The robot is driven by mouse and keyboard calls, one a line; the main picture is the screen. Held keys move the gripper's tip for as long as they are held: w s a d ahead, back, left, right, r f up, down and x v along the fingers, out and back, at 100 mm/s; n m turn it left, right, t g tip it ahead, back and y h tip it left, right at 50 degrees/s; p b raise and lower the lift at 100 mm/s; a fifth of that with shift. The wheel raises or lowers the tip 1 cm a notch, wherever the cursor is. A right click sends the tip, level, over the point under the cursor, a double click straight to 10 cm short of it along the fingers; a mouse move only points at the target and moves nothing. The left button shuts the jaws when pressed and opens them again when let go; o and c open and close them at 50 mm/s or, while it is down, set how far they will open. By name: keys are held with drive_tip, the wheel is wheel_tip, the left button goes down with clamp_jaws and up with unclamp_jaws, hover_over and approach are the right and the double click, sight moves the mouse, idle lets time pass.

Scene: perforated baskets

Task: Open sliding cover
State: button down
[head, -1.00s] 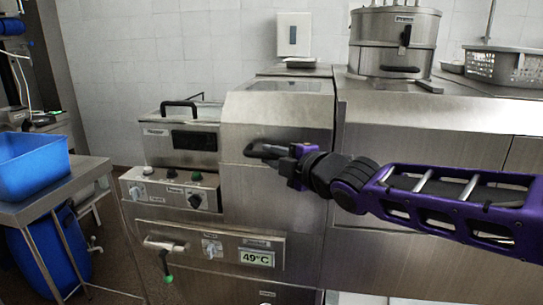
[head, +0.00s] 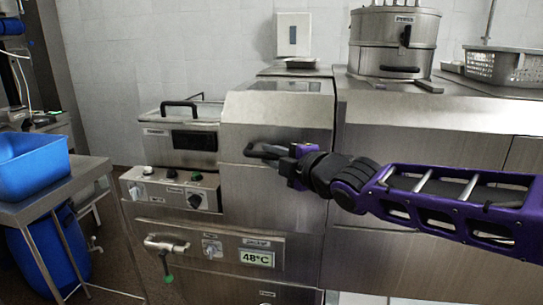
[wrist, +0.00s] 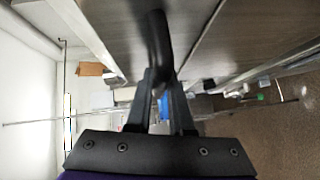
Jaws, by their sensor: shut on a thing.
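The sliding cover (head: 285,118) is a stainless steel hood panel on the machine in the middle of the head view. A dark bar handle (head: 256,149) sticks out from its front, near its lower left. My gripper (head: 284,158) reaches in from the right and is shut on this handle. In the wrist view, the dark handle (wrist: 158,45) runs up from between the two fingers of my gripper (wrist: 160,85), beside the steel panel. The fingers hide part of the handle.
A lidded steel unit (head: 180,135) stands to the left, above a knob panel (head: 172,190). A green-tipped lever (head: 166,262) projects below. A blue bin (head: 32,165) sits on a table at the far left. A round steel pot (head: 394,42) and perforated basket (head: 505,66) stand behind right.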

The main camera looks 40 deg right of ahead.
drive_tip(key=w+d, duration=0.1)
drive_tip(key=d, duration=0.1)
drive_tip(key=w+d, duration=0.1)
drive_tip(key=w, duration=0.1)
drive_tip(key=shift+d, duration=0.4)
drive_tip(key=c, duration=0.8)
unclamp_jaws()
